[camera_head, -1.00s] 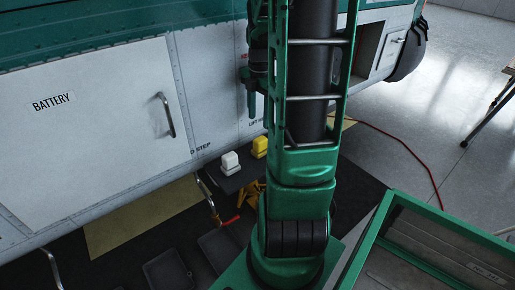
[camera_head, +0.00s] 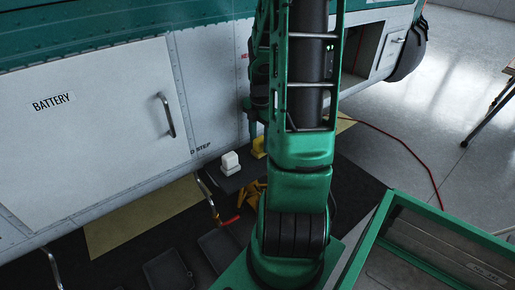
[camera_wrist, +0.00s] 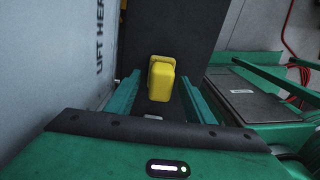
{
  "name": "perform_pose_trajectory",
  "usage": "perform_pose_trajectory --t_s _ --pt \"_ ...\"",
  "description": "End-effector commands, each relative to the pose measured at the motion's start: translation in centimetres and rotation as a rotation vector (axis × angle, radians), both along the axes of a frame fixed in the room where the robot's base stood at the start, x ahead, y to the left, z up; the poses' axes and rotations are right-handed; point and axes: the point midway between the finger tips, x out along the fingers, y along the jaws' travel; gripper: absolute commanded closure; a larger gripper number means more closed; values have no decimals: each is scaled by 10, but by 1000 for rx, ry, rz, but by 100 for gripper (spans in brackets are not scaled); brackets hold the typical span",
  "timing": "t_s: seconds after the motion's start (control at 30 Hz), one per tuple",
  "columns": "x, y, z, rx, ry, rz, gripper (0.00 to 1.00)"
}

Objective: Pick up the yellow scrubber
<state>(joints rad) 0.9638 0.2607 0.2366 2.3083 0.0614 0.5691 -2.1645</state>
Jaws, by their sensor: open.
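The yellow scrubber (camera_head: 258,147) sits on a dark surface close to the helicopter's side, partly hidden behind my arm in the head view. In the wrist view the yellow scrubber (camera_wrist: 161,79) lies ahead, between the lines of my two green fingers. My gripper (camera_wrist: 157,88) is open, with one finger to the left and one to the right of the scrubber. I cannot tell whether either finger touches it. In the head view my fingers are hidden behind the arm.
A white scrubber-like object (camera_head: 230,162) stands just left of the yellow one. The helicopter's grey side panel (camera_head: 100,120) rises close behind and to the left. A green-framed tray (camera_head: 440,245) is at the lower right. A red hose (camera_head: 405,148) lies on the floor.

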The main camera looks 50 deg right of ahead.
Motion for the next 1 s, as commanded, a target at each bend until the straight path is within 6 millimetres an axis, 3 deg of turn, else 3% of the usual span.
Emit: perform_pose_trajectory --t_s 0.17,0.37,0.77,1.0 --pt "0 0 0 -1 0 0 52" --pt "0 0 0 -1 0 0 96" --pt "0 -1 4 -1 -1 -1 100" --pt "1 -1 29 -4 -2 -1 100"
